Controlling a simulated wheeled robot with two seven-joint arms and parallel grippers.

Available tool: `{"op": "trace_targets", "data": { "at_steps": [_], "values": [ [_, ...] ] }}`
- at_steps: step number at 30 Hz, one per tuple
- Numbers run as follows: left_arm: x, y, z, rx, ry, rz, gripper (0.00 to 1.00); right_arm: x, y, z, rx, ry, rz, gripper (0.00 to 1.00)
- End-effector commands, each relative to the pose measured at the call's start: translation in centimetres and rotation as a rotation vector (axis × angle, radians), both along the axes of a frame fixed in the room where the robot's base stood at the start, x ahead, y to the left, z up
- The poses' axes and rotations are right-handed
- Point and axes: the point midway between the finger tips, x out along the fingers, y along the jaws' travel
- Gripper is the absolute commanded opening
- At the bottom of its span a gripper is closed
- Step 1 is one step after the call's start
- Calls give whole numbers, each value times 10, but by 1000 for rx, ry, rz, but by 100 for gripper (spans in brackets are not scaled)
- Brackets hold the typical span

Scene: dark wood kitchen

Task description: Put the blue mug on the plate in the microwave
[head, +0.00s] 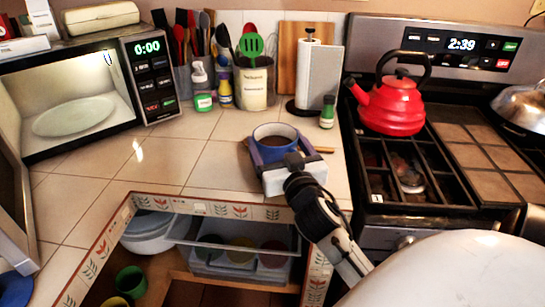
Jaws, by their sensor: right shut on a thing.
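The blue mug (273,133), with a pale inside and a dark bottom, is on or just above the tiled counter in the middle of the head view; I cannot tell if it touches. My right gripper (282,154) is shut on the mug from the near side. The gripper hides the mug's near lower part. The microwave (148,77) stands at the left with its door (14,205) swung open toward me. The pale plate (74,116) lies flat and empty in its lit inside. My left gripper is not in view.
Utensil crocks (255,86), a paper towel holder (318,75) and a small green-capped bottle (327,112) stand behind the mug. A red kettle (392,103) sits on the stove at the right. Counter between mug and microwave is clear.

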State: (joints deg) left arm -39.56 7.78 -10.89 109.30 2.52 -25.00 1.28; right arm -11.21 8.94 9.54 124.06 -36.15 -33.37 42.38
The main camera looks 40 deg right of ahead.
Motion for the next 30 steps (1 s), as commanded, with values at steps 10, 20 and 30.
{"op": "trace_targets", "data": {
  "at_steps": [10, 20, 30],
  "values": [
    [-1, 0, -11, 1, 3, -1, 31, 0, 0, -37, 0, -3, 1, 44],
    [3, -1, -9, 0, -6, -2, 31, 0, 0, -40, 0, -4, 1, 44],
    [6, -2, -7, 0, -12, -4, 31, 0, 0, -41, 1, 0, 0, 99]
  ]
}}
